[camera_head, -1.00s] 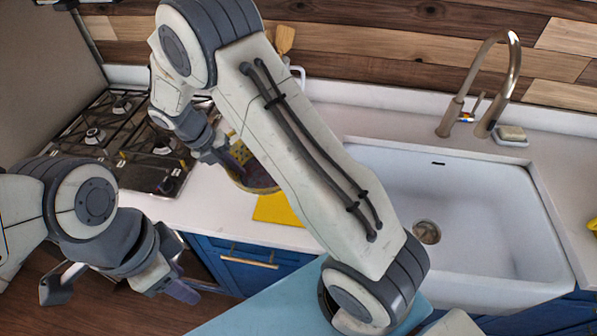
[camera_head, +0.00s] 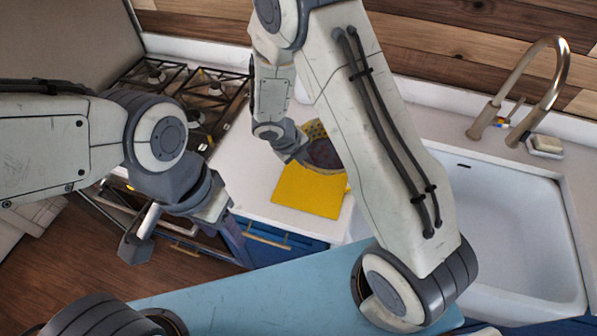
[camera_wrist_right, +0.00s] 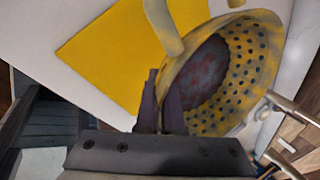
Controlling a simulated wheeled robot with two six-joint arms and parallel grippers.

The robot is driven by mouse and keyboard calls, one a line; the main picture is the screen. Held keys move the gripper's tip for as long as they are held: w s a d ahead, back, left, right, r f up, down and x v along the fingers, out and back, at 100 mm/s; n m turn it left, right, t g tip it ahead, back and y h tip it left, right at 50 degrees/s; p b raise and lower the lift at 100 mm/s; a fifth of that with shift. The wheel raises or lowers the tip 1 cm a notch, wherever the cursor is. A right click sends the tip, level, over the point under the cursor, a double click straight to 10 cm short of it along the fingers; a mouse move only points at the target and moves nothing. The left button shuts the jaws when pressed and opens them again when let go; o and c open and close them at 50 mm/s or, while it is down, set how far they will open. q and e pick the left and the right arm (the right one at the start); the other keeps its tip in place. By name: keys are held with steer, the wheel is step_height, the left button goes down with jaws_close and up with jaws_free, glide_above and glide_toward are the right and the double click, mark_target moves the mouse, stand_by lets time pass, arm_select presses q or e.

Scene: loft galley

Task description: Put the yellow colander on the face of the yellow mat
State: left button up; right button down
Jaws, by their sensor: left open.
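The yellow colander (camera_head: 318,130) has a dark reddish inside and a perforated wall. My right forearm covers part of it in the head view. In the right wrist view the colander (camera_wrist_right: 262,58) is tilted, with its rim between my right fingers (camera_wrist_right: 165,105), which look closed on it. My right gripper (camera_head: 302,155) is at its left side. The flat yellow mat (camera_head: 308,192) lies on the white counter. The colander is at the mat's far edge and overlaps it in the wrist view (camera_wrist_right: 105,55); the gap beneath is unclear. My left gripper (camera_head: 238,243) is open and empty, off the counter's front.
A gas stove (camera_head: 205,95) is to the left of the mat. A white sink (camera_head: 505,225) with a tall faucet (camera_head: 530,90) is to the right. A soap dish (camera_head: 546,146) sits behind the sink. White counter is free left of the mat.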

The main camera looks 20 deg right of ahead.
steer(key=a+f, duration=0.1)
steer(key=a, duration=0.2)
steer(key=shift+w+f+p, duration=0.15)
steer(key=shift+f+p, duration=0.15)
steer(key=shift+f, duration=0.1)
steer(key=shift+d+f, duration=0.1)
steer(key=shift+f, duration=1.9)
steer(key=c, duration=1.5)
jaws_free()
steer(key=shift+f, duration=0.1)
steer(key=o, duration=0.4)
steer(key=shift+o, duration=0.2)
steer(key=shift+r, duration=0.2)
